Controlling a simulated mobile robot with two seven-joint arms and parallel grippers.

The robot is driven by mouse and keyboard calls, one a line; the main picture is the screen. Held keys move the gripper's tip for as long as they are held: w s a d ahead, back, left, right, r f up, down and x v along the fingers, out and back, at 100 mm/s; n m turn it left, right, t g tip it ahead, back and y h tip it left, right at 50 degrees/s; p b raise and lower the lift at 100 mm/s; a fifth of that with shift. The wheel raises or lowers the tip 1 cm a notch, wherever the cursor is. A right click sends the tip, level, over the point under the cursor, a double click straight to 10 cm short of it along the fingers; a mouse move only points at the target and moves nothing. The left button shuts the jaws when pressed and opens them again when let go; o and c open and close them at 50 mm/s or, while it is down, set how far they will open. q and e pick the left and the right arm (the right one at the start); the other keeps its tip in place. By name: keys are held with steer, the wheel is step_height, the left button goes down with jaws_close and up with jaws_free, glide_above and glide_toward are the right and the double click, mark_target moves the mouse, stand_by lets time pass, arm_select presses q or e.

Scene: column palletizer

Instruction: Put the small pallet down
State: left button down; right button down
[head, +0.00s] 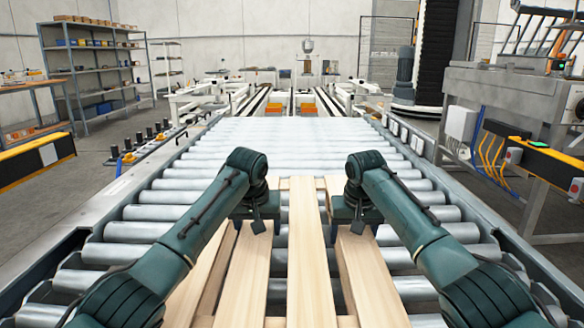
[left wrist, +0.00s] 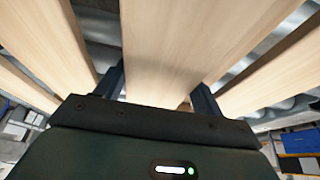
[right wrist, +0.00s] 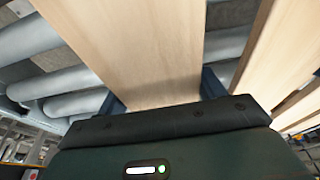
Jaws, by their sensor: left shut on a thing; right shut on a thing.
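The small pallet (head: 309,240) is made of pale wooden slats, with gaps between them. It lies roughly level over the rollers at the bottom middle of the head view, its near end cut off by the frame. My left gripper (head: 257,220) is shut on a slat left of the middle; the slat (left wrist: 185,45) runs between its fingers in the left wrist view. My right gripper (head: 356,220) is shut on a slat on the right side, also seen between the fingers in the right wrist view (right wrist: 140,50). I cannot tell whether the pallet touches the rollers.
Shelving (head: 95,75) stands back left. A machine frame with cables (head: 490,150) stands on the right.

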arm_select(q)
steer(key=shift+w, duration=0.1)
arm_select(e)
steer(key=shift+w+f, duration=0.1)
steer(key=shift+f, duration=0.1)
arm_select(q)
steer(key=c, duration=0.7)
jaws_free()
steer(key=shift+a+f, duration=0.1)
steer(key=shift+f, duration=0.25)
arm_select(e)
steer(key=c, duration=0.7)
jaws_free()
steer(key=shift+d+f, duration=0.1)
steer(key=shift+f, duration=0.15)
arm_select(q)
steer(key=shift+o, duration=1)
steer(key=shift+r, duration=0.15)
arm_select(e)
steer(key=shift+o, duration=1)
steer(key=shift+r, duration=0.15)
arm_select(q)
steer(key=shift+o, duration=1.4)
arm_select(e)
steer(key=shift+o, duration=1.4)
